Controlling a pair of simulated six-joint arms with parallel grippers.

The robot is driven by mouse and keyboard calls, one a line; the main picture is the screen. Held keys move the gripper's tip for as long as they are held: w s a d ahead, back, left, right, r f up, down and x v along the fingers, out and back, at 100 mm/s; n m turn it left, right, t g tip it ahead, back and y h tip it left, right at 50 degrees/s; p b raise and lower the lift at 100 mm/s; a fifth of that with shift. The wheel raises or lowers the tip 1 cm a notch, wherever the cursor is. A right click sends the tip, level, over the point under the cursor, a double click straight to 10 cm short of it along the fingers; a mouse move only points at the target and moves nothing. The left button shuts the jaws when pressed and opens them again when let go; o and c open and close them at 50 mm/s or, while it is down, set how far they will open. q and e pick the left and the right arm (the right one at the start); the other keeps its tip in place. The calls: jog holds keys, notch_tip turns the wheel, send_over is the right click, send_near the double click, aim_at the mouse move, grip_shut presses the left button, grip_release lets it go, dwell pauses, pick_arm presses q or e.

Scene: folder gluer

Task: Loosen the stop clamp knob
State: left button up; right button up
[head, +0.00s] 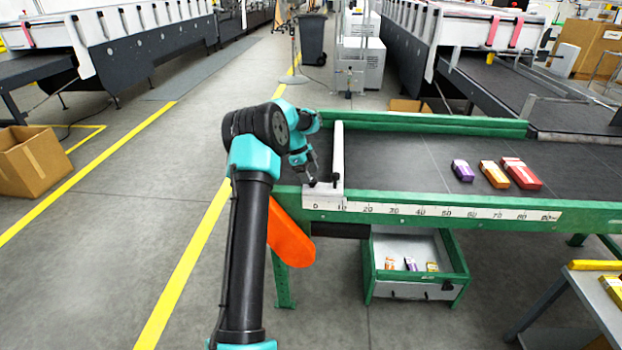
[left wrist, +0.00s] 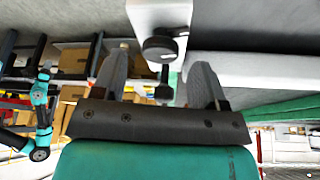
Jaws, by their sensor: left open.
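The white stop clamp (head: 322,195) sits on the front green rail at the zero end of the scale, joined to a white stop bar (head: 338,150). In the left wrist view, a round black knob (left wrist: 159,48) shows against the white clamp (left wrist: 150,16). A dark stem and a second black knob-like end (left wrist: 163,91) show below it, between the fingers. My left gripper (head: 312,178) is over the clamp, pointing down. Its grey fingers (left wrist: 160,75) are open, one on each side of the stem, with gaps visible.
Purple (head: 462,170), orange (head: 494,174) and red (head: 521,172) cartons lie on the dark belt to the right. An open drawer (head: 416,290) with small cartons is under the table. An orange panel (head: 290,236) hangs by the left end. The belt's middle is clear.

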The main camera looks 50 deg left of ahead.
pick_arm(q)
jog(key=shift+x, duration=1.15)
jog(key=c, duration=0.9)
